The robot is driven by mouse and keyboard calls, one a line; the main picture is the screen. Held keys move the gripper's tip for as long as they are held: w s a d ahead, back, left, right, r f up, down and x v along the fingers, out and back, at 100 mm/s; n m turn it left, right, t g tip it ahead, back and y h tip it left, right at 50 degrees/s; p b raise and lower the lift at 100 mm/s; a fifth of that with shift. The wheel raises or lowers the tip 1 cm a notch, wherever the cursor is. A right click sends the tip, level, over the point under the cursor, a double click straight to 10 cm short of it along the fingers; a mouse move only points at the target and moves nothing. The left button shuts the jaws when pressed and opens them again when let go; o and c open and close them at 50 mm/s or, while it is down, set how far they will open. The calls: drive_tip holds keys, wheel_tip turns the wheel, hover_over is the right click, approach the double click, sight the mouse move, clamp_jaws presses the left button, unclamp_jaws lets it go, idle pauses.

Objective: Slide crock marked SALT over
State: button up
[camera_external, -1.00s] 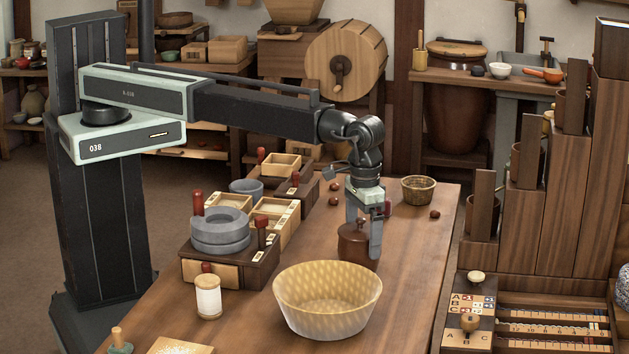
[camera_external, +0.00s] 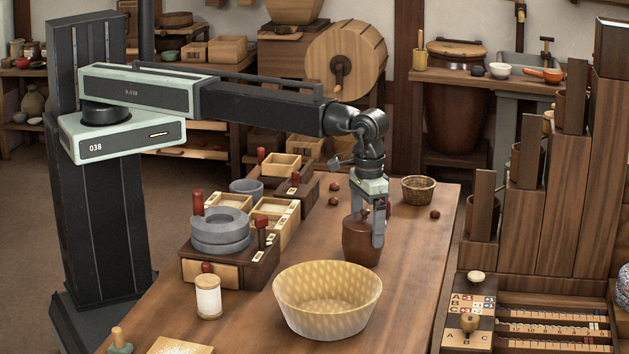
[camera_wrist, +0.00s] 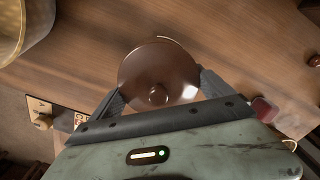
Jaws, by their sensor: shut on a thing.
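A brown lidded crock (camera_external: 360,241) stands on the wooden table, behind and to the right of the big woven basket. My gripper (camera_external: 368,232) reaches down over it from above and is shut on it. In the wrist view, the crock's round lid and knob (camera_wrist: 157,78) sit between the two fingers (camera_wrist: 160,92). The crock looks upright. No SALT marking can be read on it in either view. I cannot tell whether its base touches the table.
The big woven basket (camera_external: 327,318) stands in front, its rim also showing in the wrist view (camera_wrist: 22,40). A stone quern (camera_external: 219,238) and wooden boxes lie left. A small basket (camera_external: 418,190) and several brown nuts (camera_external: 435,215) lie behind. Table to the right is clear.

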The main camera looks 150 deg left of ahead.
drive_tip(key=s+a, duration=1)
drive_tip(key=shift+s+a, duration=0.35)
idle(0.3)
drive_tip(key=o, duration=1.8)
wheel_tip(320, 180, up, 8)
drive_tip(key=p, duration=0.7)
drive_tip(key=shift+p, duration=0.4)
drive_tip(key=shift+f, duration=0.1)
